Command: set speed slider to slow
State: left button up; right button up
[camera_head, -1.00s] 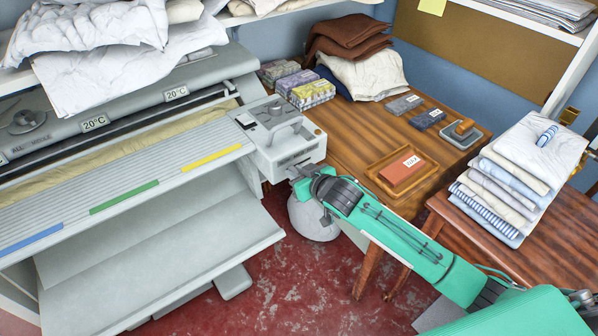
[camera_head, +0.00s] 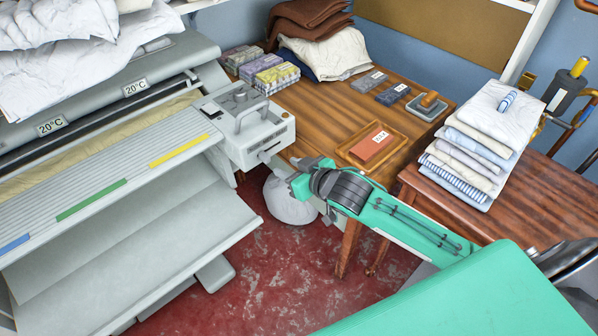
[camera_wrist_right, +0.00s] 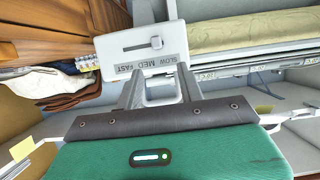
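The speed slider (camera_wrist_right: 156,43) is a small pale knob in a slot on the ironer's white control box (camera_wrist_right: 172,27). In the right wrist view it sits toward the slot's right end. The words SLOW, MED and FAST (camera_wrist_right: 145,64) are printed along the slot, on the side toward my gripper. The control box (camera_head: 238,150) also shows in the head view, at the ironer's right end. My right gripper (camera_head: 296,174) is just right of and below the box there. In the wrist view its two fingers (camera_wrist_right: 157,75) are spread apart, short of the knob, with nothing clearly held.
The ironer's slatted feed table (camera_head: 110,170) lies left of the box. A wooden table (camera_head: 325,108) behind holds cloths, small boxes and a tray (camera_head: 350,152). Folded laundry (camera_head: 470,150) stands on the right table. A whitish round object (camera_head: 285,205) is below my gripper.

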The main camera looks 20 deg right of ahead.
pick_arm(q)
jog(key=shift+w+d+r, duration=0.1)
jog(key=shift+w+r, duration=0.05)
jog(key=shift+w, duration=0.15)
pick_arm(e)
jog(key=v, duration=0.3)
jog(key=shift+s+d+r, duration=0.1)
jog(key=shift+s+r, duration=0.05)
jog(key=shift+s, duration=0.15)
pick_arm(q)
jog(key=shift+s, duration=0.1)
